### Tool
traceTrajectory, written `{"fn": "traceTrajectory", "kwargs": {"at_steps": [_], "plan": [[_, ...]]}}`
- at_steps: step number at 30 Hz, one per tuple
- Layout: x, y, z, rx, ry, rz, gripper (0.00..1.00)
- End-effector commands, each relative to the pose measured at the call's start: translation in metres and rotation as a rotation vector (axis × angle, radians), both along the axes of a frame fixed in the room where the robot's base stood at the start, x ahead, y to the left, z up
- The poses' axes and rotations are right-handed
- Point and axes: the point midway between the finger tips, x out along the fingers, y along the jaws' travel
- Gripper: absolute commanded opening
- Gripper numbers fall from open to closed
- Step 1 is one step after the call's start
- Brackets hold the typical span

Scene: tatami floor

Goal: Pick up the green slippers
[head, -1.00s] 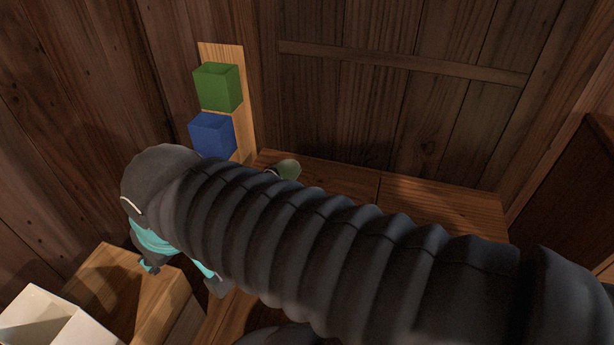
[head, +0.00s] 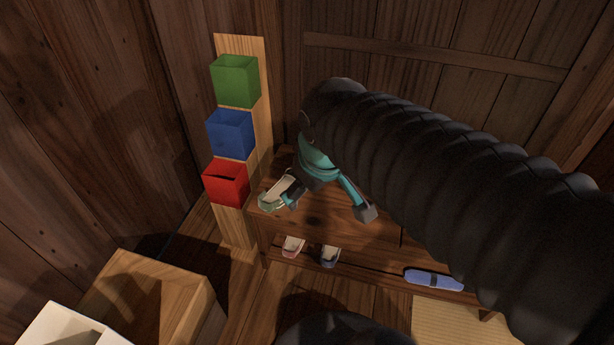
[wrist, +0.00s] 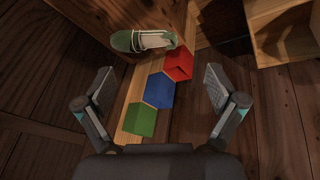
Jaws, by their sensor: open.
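A green slipper with a pale opening (head: 280,192) lies on the left end of the wooden shelf top (head: 340,228). In the wrist view the green slipper (wrist: 140,41) shows at the top, beyond the fingertips. I cannot tell if a second green slipper lies with it. My gripper (head: 329,206), with teal fingers, is over the shelf top, close to the slipper in the head view. In the wrist view my gripper (wrist: 158,78) is wide open with nothing between its fingers. My arm covers the right part of the shelf top.
Green (head: 235,80), blue (head: 231,133) and red (head: 227,183) bins sit on an upright board left of the shelf. Pink (head: 292,247), dark (head: 330,257) and blue (head: 433,279) slippers lie on the lower shelf. A wooden box (head: 150,290) stands front left.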

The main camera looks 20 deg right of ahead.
Motion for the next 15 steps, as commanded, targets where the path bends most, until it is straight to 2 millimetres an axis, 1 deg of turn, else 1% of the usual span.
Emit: {"fn": "traceTrajectory", "kwargs": {"at_steps": [1,5,8,9,11,15], "plan": [[0.016,0.001,-0.004,-0.051,0.032,0.082,0.94],[0.052,0.001,-0.014,-0.186,0.099,0.306,0.94],[0.081,0.003,-0.026,-0.283,0.153,0.485,0.94],[0.093,0.004,-0.031,-0.322,0.175,0.558,0.94],[0.110,0.007,-0.040,-0.375,0.210,0.668,0.94],[0.148,0.016,-0.067,-0.495,0.290,0.932,0.94]]}}
